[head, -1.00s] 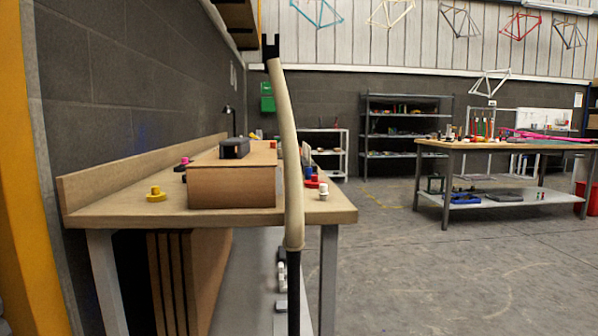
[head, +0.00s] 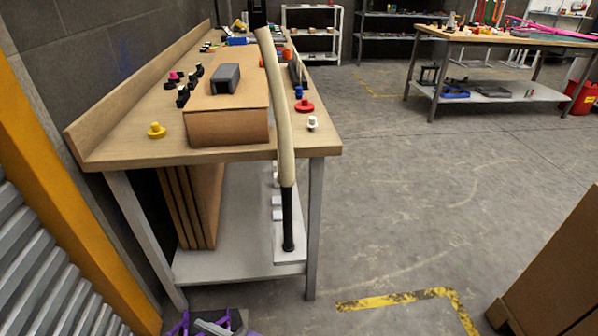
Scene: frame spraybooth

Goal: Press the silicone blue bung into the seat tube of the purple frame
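A small blue bung (head: 298,91) stands near the right edge of the workbench top, just behind a wide red one. At this size I cannot tell its material. Purple tubes (head: 184,325), perhaps part of the purple frame, show at the bottom edge below the bench, mostly cut off. The seat tube opening cannot be made out. My gripper is not clearly in view.
The bench (head: 125,165) carries a cardboard box (head: 228,128) with a grey block (head: 226,79), and a yellow bung (head: 156,130). A pale curved pole (head: 281,120) crosses its front. Brown panels (head: 560,275) stand right. Open floor (head: 420,190) lies between.

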